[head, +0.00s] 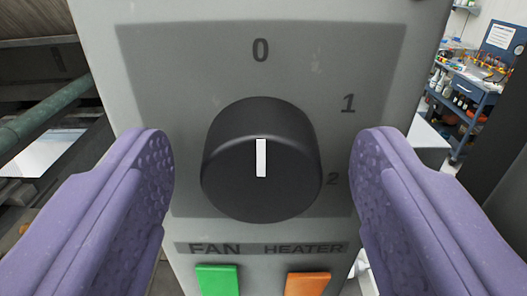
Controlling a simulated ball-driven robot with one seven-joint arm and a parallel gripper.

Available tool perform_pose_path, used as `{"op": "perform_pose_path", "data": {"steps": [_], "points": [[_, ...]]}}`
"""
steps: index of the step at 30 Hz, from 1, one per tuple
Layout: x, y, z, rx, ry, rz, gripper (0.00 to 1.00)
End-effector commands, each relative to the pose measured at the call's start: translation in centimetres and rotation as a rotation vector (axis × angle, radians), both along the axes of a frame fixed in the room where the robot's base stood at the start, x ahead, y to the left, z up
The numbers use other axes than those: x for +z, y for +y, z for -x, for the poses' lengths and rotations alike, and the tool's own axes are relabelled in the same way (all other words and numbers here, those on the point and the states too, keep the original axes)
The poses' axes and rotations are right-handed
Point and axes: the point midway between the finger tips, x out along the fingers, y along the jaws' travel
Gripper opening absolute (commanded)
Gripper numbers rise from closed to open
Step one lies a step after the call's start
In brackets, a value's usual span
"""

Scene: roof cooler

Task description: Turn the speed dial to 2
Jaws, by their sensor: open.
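The speed dial (262,165) is a round black knob on the grey panel (160,60), in the middle of the head view. Its white pointer line stands upright and points at the mark 0 (260,50). The mark 1 (348,103) is at the upper right, and the mark 2 (333,179) is at the right, beside the knob. My gripper (262,165) is open, with one purple finger on each side of the dial. Gaps show between the knob and both fingers. The fingers cover parts of the panel's lower sides.
Below the dial are a green button (217,279) under the label FAN and an orange button (307,284) under HEATER. A blue cart with bottles (465,100) stands at the far right. A green pipe (50,110) runs at the left.

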Motion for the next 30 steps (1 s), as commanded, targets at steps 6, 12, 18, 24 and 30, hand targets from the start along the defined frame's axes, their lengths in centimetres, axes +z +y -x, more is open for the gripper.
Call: {"op": "perform_pose_path", "data": {"steps": [6, 12, 18, 24, 30], "points": [[0.01, 0.00, 0.03, 0.000, 0.000, 0.000, 0.42], [0.00, 0.01, 0.04, 0.000, 0.000, 0.000, 0.13], [-0.08, 0.00, 0.05, 0.000, 0.001, -0.023, 0.13], [-0.20, -0.05, 0.04, 0.000, 0.000, -0.110, 0.13], [-0.30, -0.16, 0.05, -0.001, 0.000, -0.268, 0.13]]}}
